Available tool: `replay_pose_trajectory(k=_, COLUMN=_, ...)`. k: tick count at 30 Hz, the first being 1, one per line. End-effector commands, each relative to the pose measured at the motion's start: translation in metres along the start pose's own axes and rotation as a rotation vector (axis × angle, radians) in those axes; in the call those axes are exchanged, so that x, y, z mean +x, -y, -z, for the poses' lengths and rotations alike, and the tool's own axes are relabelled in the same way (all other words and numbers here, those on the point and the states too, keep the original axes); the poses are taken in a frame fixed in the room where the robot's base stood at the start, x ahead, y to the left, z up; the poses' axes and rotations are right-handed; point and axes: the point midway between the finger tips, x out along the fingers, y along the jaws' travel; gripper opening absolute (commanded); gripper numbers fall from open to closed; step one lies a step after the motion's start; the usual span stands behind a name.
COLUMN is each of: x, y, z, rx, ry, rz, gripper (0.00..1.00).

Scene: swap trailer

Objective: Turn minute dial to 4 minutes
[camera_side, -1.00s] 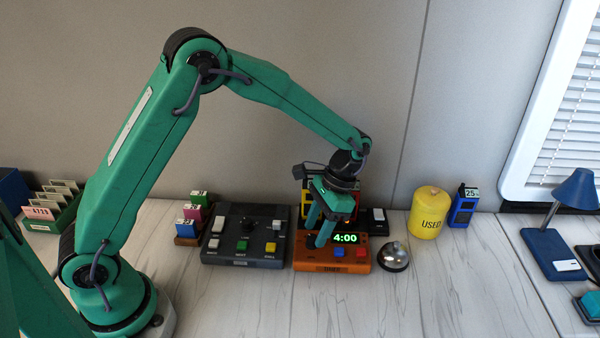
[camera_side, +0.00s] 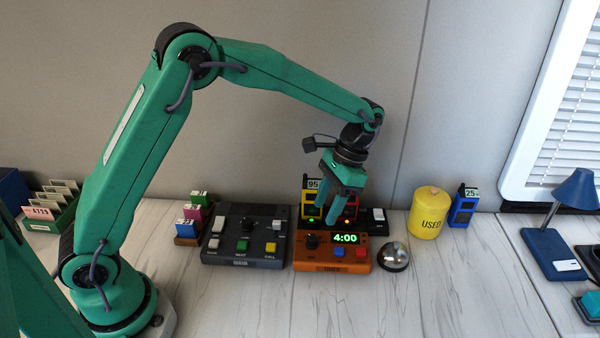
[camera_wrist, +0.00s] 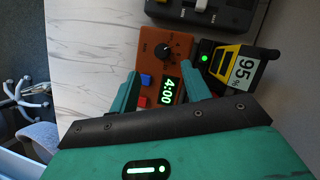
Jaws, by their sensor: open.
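The orange timer box (camera_side: 318,267) stands on the table, and its green display (camera_side: 345,239) reads 4:00. Its black minute dial (camera_side: 312,241) sits left of the display, with blue and red buttons in front. In the wrist view the dial (camera_wrist: 162,52) has a white pointer mark, and the display (camera_wrist: 171,93) also reads 4:00. My gripper (camera_side: 338,217) is open and empty, raised above the back of the timer and clear of the dial. Its two fingers also show in the wrist view (camera_wrist: 160,97), apart, with nothing between them.
A dark button console (camera_side: 245,250) stands left of the timer. A yellow device labelled 95 (camera_side: 311,203) stands in a charger behind it. A silver bell (camera_side: 393,257) is close on the right, and a yellow USED canister (camera_side: 428,215) stands farther right. The table front is clear.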

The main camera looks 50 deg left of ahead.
Motion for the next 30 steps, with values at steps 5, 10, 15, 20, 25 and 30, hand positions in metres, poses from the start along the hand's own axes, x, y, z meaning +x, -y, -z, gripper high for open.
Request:
replay_pose_trajectory(k=5, x=0.001, y=0.000, z=-0.006, rx=0.007, ry=-0.058, rz=0.010, gripper=0.47)
replay_pose_trajectory(k=10, x=0.004, y=-0.001, z=-0.015, rx=0.022, ry=-0.165, rz=0.030, gripper=0.47)
replay_pose_trajectory(k=15, x=0.007, y=-0.003, z=-0.025, rx=0.036, ry=-0.281, rz=0.054, gripper=0.47)
replay_pose_trajectory(k=20, x=0.010, y=-0.003, z=-0.032, rx=0.046, ry=-0.353, rz=0.070, gripper=0.47)
replay_pose_trajectory(k=25, x=0.011, y=-0.003, z=-0.033, rx=0.049, ry=-0.375, rz=0.075, gripper=0.47)
replay_pose_trajectory(k=30, x=0.012, y=-0.003, z=-0.033, rx=0.049, ry=-0.373, rz=0.074, gripper=0.47)
